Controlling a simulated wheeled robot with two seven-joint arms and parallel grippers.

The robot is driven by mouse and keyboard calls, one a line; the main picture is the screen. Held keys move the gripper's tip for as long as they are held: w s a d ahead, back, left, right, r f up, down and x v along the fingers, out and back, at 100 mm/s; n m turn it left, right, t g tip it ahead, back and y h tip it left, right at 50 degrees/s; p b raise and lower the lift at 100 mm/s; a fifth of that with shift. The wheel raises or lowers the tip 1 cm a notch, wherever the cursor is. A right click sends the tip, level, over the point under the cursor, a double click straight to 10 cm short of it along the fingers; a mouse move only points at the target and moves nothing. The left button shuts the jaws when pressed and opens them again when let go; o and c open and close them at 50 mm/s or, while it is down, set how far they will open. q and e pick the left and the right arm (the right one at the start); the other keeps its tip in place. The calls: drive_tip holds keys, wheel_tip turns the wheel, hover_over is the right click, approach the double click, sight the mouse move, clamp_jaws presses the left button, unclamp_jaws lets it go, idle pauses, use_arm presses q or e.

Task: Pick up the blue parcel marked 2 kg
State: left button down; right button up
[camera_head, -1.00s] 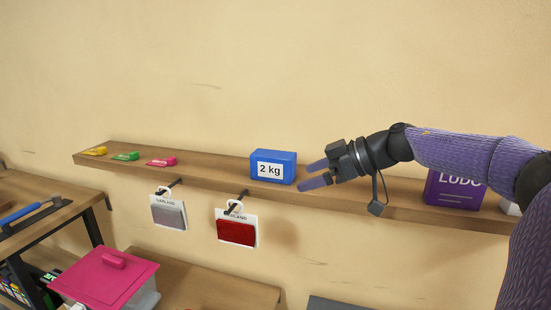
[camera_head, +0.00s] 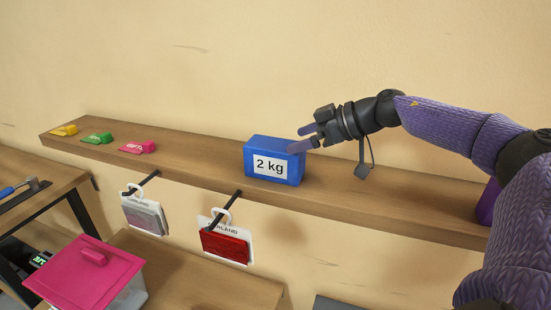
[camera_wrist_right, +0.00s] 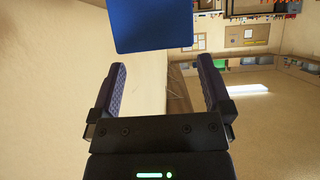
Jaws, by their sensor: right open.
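The blue parcel (camera_head: 273,160) with a white "2 kg" label stands upright on the wooden wall shelf (camera_head: 370,200). In the right wrist view the blue parcel (camera_wrist_right: 152,25) shows beyond the fingertips, at the top of the picture. My right gripper (camera_head: 302,138) is open and comes in from the right. Its fingers are at the parcel's upper right end. In the right wrist view the fingers of my right gripper (camera_wrist_right: 160,75) are apart with nothing between them. I cannot tell whether a finger touches the parcel. My left gripper is not in view.
Yellow (camera_head: 64,131), green (camera_head: 97,138) and pink (camera_head: 138,147) clips lie on the shelf's left part. Two hooks below hold a grey packet (camera_head: 145,216) and a red packet (camera_head: 226,246). A pink-lidded box (camera_head: 88,270) is at lower left. A purple box (camera_head: 487,203) stands at right.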

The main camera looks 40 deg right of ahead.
sight(281, 144)
drive_tip(key=shift+p+x, duration=0.7)
drive_tip(key=shift+x, duration=1.85)
drive_tip(key=shift+d+f, duration=0.1)
clamp_jaws()
drive_tip(key=shift+w+d, duration=0.1)
